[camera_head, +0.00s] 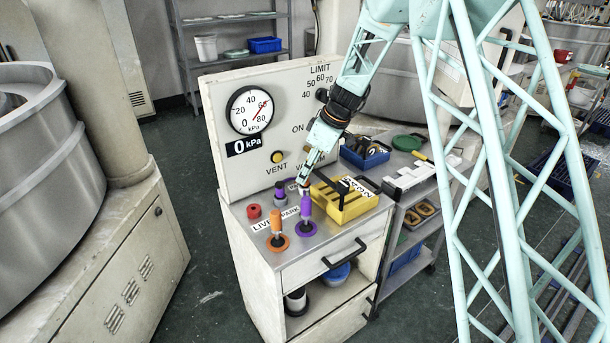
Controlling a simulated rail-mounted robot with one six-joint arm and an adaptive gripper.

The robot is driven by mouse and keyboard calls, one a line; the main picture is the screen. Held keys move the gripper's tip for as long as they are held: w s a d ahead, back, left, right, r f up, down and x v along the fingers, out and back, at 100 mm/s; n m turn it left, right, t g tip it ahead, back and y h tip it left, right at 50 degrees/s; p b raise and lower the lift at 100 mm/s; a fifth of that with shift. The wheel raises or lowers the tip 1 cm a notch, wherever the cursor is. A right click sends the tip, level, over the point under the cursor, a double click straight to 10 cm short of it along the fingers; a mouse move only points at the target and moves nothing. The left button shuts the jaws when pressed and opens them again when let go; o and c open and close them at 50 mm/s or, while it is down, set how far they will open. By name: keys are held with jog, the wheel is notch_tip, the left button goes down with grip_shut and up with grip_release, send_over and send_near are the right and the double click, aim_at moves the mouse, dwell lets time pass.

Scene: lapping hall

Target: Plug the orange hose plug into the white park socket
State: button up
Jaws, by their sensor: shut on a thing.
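A LIVE label (261,226) and a PARK label (290,212) lie on the top. I cannot pick out the white park socket; the gripper and plugs may hide it.
A red cap (254,211) and a grey-purple fitting (281,196) stand behind the orange plug. A yellow caddy (345,205) sits close to the right of my gripper. The gauge panel (225,165) rises behind; its display reads 0 kPa. A blue bin (366,158) stands behind the caddy.

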jog(key=shift+f, duration=0.15)
jog(key=o, duration=0.9)
jog(key=shift+o, duration=0.2)
jog(key=shift+d+r, duration=0.1)
jog(key=shift+r, duration=0.1)
jog(key=v, duration=1.1)
jog(key=shift+r, duration=0.35)
jog(key=shift+s, duration=0.15)
